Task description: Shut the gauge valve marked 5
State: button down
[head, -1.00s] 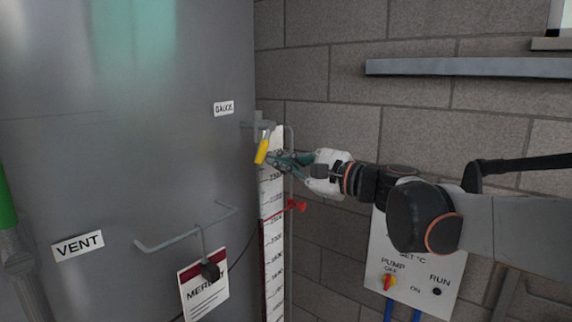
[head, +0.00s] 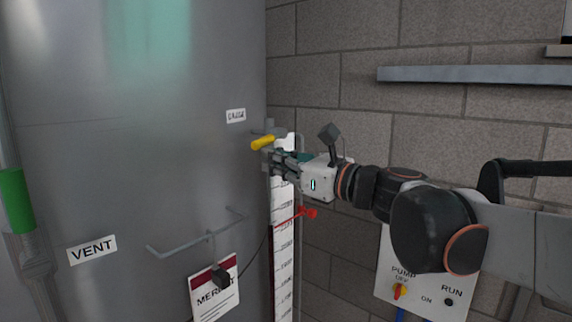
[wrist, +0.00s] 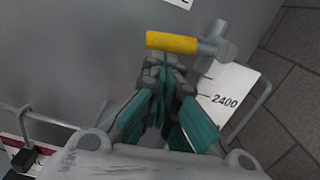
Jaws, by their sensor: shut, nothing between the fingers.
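The gauge valve has a yellow lever (head: 263,142) and a grey body (head: 270,128) on the tank's right side, below a small label (head: 236,115) that seems to read GAUGE. I see no 5. The lever lies nearly level, pointing left from the body. In the wrist view the lever (wrist: 172,42) lies across the picture, its grey body (wrist: 215,45) at its right end. My gripper (head: 269,153) is shut and empty, its fingertips just below the lever. The fingertips (wrist: 162,60) show close under the lever in the wrist view; I cannot tell whether they touch it.
The grey tank (head: 130,170) fills the left. A white level scale (head: 284,245) runs down below the valve, with a red pointer (head: 308,211). A bent rail (head: 190,234) with a hanging card (head: 214,290) sticks out lower left. A pump box (head: 425,275) and shelf (head: 470,74) are right.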

jog(key=shift+s+a+r, duration=0.2)
jog(key=shift+r, duration=0.2)
dwell(0.4)
